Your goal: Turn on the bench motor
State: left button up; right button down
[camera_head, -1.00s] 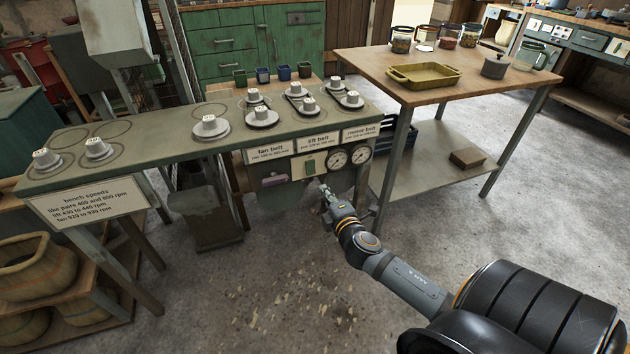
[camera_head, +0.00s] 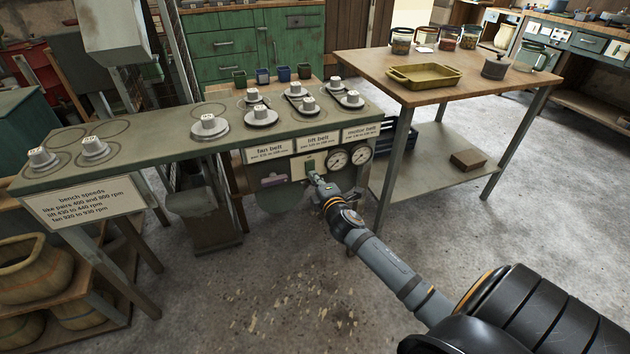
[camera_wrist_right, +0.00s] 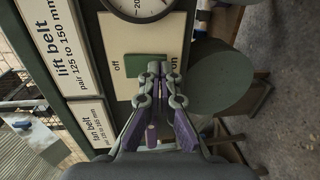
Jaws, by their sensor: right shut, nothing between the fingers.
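The bench motor switch is a green rocker (camera_wrist_right: 138,66) on a cream plate (camera_wrist_right: 118,38); in the right wrist view "off" is printed on its left and "run" on its right. In the head view the plate (camera_head: 309,162) is on the front of the green bench (camera_head: 160,148), left of two round dials. My right gripper (camera_wrist_right: 157,68) is shut and empty, its fingertips over the right, "run" side of the rocker; I cannot tell whether they touch it. In the head view the gripper (camera_head: 314,178) is just below the plate and partly hides it. My left gripper is not in view.
Several pulleys, such as one at mid bench (camera_head: 209,127), stand on the bench top. A wooden table (camera_head: 440,88) with a tray stands at right. Floor in front is clear.

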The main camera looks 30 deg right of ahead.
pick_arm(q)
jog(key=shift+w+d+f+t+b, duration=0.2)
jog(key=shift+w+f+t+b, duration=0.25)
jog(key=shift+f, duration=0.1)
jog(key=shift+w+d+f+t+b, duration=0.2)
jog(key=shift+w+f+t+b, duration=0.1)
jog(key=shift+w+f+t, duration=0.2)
pick_arm(e)
jog(key=f+v, duration=0.1)
jog(key=v, duration=1)
jog(key=shift+s, duration=0.25)
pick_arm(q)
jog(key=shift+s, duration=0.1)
